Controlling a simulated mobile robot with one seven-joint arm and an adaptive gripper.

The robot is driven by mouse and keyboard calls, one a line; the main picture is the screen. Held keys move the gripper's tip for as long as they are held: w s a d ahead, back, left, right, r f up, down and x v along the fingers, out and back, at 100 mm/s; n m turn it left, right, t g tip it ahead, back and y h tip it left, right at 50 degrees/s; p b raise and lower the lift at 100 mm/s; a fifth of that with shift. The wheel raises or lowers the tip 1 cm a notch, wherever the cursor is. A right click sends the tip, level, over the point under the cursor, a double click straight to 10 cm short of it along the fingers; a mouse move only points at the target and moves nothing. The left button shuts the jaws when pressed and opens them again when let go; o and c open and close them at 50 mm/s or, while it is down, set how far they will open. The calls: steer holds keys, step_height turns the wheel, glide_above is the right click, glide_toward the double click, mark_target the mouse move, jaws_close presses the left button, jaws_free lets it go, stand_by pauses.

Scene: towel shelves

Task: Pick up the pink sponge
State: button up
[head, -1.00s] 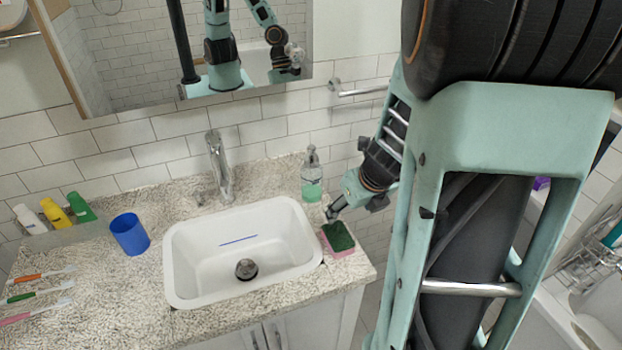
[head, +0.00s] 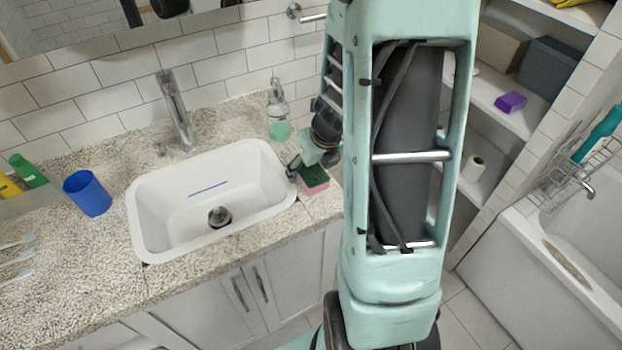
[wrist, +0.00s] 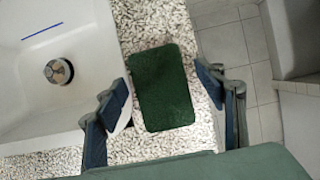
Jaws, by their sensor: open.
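The sponge (head: 317,188) is pink below with a dark green top, and it lies flat on the speckled counter beside the sink's right side. My gripper (head: 305,170) is at the sponge in the head view and hides part of it. In the wrist view the green top of the sponge (wrist: 162,86) lies between my two open fingers (wrist: 164,92). The left finger is close to the sponge's left edge, and a gap shows on the right. I cannot tell how high the fingertips are above the counter.
The white sink (head: 160,225) is left of the sponge, with a faucet (head: 176,110) behind it. A soap bottle (head: 278,112) stands behind the sponge. A blue cup (head: 87,193) is at the left. The counter's right edge is close to the sponge, with floor beyond.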

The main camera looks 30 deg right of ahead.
mark_target(309, 168)
steer(key=shift+f, duration=0.15)
steer(key=shift+w, duration=0.1)
steer(key=c, duration=0.8)
steer(key=shift+r+p, duration=0.6)
steer(key=shift+r, duration=0.15)
step_height(309, 168, up, 2)
steer(key=shift+a+r+p, duration=0.1)
steer(key=shift+r+p, duration=0.15)
steer(key=shift+p, duration=0.6)
steer(key=s+a+r+p, duration=0.1)
steer(key=a+r+p, duration=0.2)
steer(key=a, duration=0.1)
steer(key=s+a+r+p, duration=0.2)
steer(key=a+r+p, duration=0.1)
steer(key=a, duration=0.1)
steer(key=s+a+r+p, duration=0.2)
steer(key=a+r+p, duration=0.1)
steer(key=a+p, duration=0.1)
steer(key=shift+a, duration=0.5)
